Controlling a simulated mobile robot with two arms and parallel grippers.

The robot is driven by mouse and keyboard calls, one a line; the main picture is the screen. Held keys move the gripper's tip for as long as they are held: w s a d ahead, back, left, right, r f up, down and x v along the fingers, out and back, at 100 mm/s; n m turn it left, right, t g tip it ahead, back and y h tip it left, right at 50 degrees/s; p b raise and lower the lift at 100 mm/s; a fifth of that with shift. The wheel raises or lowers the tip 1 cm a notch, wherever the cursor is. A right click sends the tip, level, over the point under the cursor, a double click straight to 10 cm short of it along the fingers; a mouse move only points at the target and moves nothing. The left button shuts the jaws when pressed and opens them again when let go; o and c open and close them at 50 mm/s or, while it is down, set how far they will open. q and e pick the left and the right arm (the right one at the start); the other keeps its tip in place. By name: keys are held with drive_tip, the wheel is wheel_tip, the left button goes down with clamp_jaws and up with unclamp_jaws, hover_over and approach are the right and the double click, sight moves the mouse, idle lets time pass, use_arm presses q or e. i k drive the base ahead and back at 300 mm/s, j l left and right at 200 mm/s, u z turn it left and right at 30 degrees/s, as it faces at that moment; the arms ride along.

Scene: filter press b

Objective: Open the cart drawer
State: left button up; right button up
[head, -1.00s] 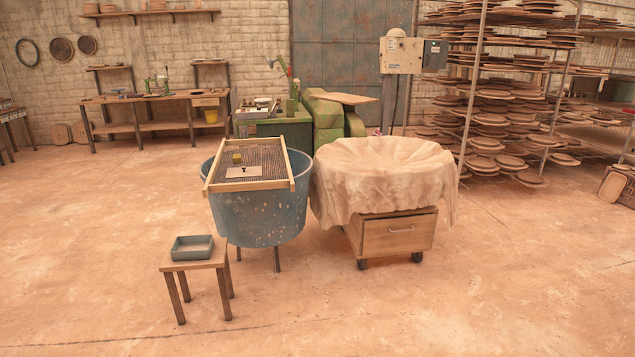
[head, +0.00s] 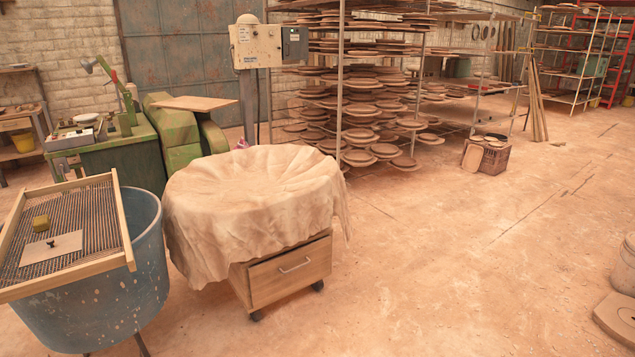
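The cart (head: 241,284) is a low wooden box on dark casters, standing right of the blue tub. A beige cloth (head: 255,205) drapes over the cart's top and hangs down close to the drawer's upper edge. Neither of my grippers shows in the head view.
A blue tub (head: 100,310) with a framed mesh screen (head: 75,225) stands left of the cart. Green machinery (head: 175,135) is behind it. Racks of round boards (head: 370,110) stand at the back. A crate (head: 492,157) sits farther right.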

sight(271, 280)
drive_tip(key=i+l+z, duration=0.15)
drive_tip(key=i+z, duration=0.15)
drive_tip(key=i, duration=0.3)
drive_tip(key=i+z, duration=0.25)
drive_tip(key=i, duration=0.35)
